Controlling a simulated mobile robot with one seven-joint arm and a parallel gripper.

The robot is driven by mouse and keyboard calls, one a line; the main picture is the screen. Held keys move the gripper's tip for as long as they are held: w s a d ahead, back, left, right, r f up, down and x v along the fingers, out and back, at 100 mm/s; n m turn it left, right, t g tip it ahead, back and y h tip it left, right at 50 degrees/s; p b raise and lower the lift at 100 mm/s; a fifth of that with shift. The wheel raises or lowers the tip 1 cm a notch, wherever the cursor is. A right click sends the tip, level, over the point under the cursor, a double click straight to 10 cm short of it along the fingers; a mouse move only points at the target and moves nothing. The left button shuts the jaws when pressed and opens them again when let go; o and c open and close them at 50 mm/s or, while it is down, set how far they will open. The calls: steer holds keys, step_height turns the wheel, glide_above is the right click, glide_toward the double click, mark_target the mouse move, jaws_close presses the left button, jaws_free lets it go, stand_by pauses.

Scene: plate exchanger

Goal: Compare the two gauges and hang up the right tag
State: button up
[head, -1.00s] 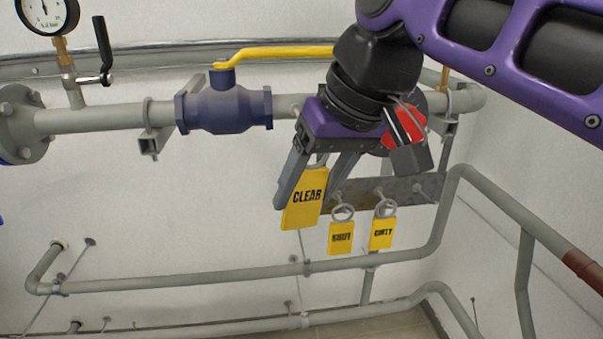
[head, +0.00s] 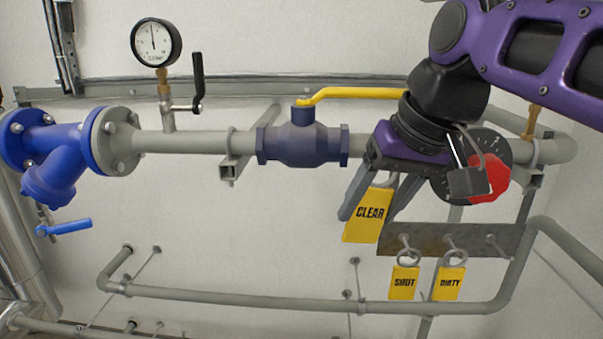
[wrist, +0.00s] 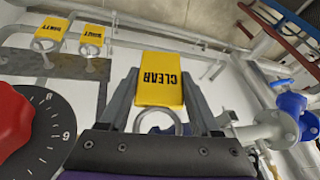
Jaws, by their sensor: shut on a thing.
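My gripper (head: 383,196) is shut on the yellow CLEAR tag (head: 368,215), which hangs between its fingers in front of the wall. The CLEAR tag also shows in the wrist view (wrist: 160,80), with its ring toward my palm. The SHUT tag (head: 404,283) and the DIRTY tag (head: 448,284) hang by rings from pegs on a grey metal rail (head: 425,240), below and right of my gripper. One round gauge (head: 156,43) with a white face stands at upper left, its needle pointing about straight up. A second gauge is not seen in these views.
A valve with a yellow lever (head: 365,93) sits on the pipe left of my gripper. A dark dial with a red knob (head: 488,178) and a padlock (head: 470,183) is right behind my gripper. A blue strainer (head: 55,155) is at left. A lower pipe (head: 250,298) runs beneath.

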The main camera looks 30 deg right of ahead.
steer(key=w+d+f, duration=0.1)
steer(key=w+d, duration=0.2)
steer(key=w, duration=0.2)
steer(key=shift+f, duration=0.35)
stand_by(0.4)
stand_by(0.5)
steer(key=o, duration=1.6)
steer(key=shift+c, duration=0.2)
steer(key=shift+r, duration=0.1)
